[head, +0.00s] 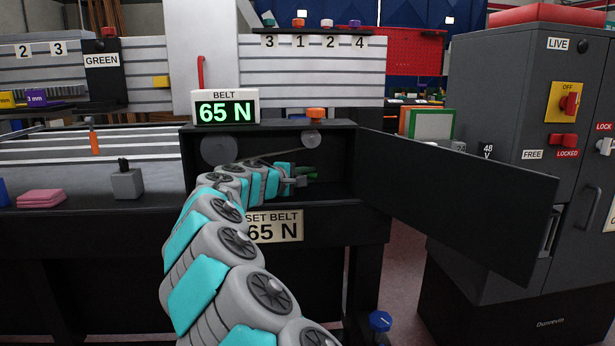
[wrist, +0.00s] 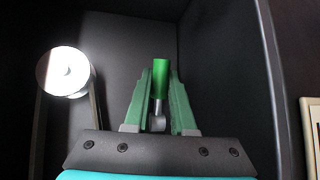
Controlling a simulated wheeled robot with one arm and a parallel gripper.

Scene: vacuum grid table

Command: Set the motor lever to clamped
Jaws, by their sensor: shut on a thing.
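The motor lever (wrist: 160,72) has a green cylindrical handle on a grey metal stem. It stands inside a dark open cabinet (head: 188,165). My gripper (wrist: 161,90) is shut on the handle, with one green finger on each side. In the head view my gripper (head: 306,173) reaches into the right part of the cabinet, and the lever is hard to tell apart from the green fingers. The belt display (head: 225,108) on top reads 65 N. The SET BELT sign (head: 276,227) below also reads 65 N. No lever position label is readable.
The cabinet's dark door (head: 455,200) stands open to the right of my arm. A pulley (wrist: 65,72) with a belt is left of the lever. A grey cabinet with switches (head: 500,110) stands at the right. An orange knob (head: 316,113) sits on the belt cabinet's top.

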